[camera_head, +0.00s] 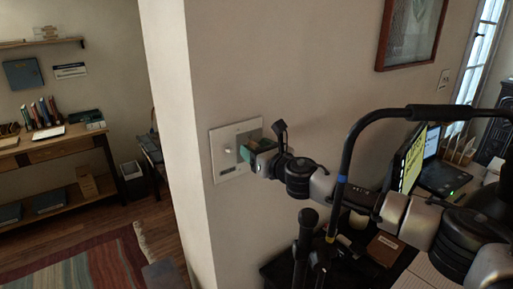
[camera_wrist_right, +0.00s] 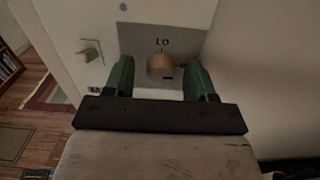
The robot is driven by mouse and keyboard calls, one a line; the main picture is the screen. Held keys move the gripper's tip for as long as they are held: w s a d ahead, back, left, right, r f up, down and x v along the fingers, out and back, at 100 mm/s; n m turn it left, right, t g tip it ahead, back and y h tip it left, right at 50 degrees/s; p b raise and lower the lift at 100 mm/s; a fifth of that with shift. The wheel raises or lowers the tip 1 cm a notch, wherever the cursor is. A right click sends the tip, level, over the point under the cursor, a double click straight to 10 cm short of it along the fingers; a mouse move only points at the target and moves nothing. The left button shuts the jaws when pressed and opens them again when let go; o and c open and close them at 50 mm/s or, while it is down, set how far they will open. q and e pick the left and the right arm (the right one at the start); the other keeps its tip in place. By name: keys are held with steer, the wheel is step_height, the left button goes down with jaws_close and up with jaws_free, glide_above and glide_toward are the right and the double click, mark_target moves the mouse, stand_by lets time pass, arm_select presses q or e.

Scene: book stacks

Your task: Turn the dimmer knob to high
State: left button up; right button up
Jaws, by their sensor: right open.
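A light plate with a dimmer is on the wall (camera_head: 222,165) in the head view. In the right wrist view the round tan dimmer knob (camera_wrist_right: 160,67) sits on a grey panel (camera_wrist_right: 135,38) under the letters "LO". A small white toggle switch (camera_wrist_right: 90,52) is to its left. My right gripper (camera_head: 245,152) is at the plate; its green fingers (camera_wrist_right: 160,78) are open, one on each side of the knob. I cannot tell whether they touch it. In the head view the gripper hides the knob. My left gripper is not in view.
A framed picture (camera_head: 411,33) hangs on the wall at the upper right. A desk with a monitor (camera_head: 408,162) stands at the right, behind my right arm. A wooden shelf table (camera_head: 50,148) with books and a striped rug (camera_head: 85,268) are at the left.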

steer(key=shift+w, duration=0.1)
steer(key=c, duration=0.9)
steer(key=m+p, duration=0.2)
steer(key=m, duration=0.1)
steer(key=shift+m, duration=0.4)
steer(key=m+p, duration=0.2)
steer(key=m, duration=0.3)
steer(key=shift+d+p, duration=0.1)
steer(key=shift+p, duration=0.25)
steer(key=m+p, duration=0.1)
steer(key=m, duration=0.4)
steer(key=shift+p, duration=0.35)
steer(key=shift+f+m+p, duration=0.15)
steer(key=shift+m+p, duration=0.5)
steer(key=shift+m, duration=1.45)
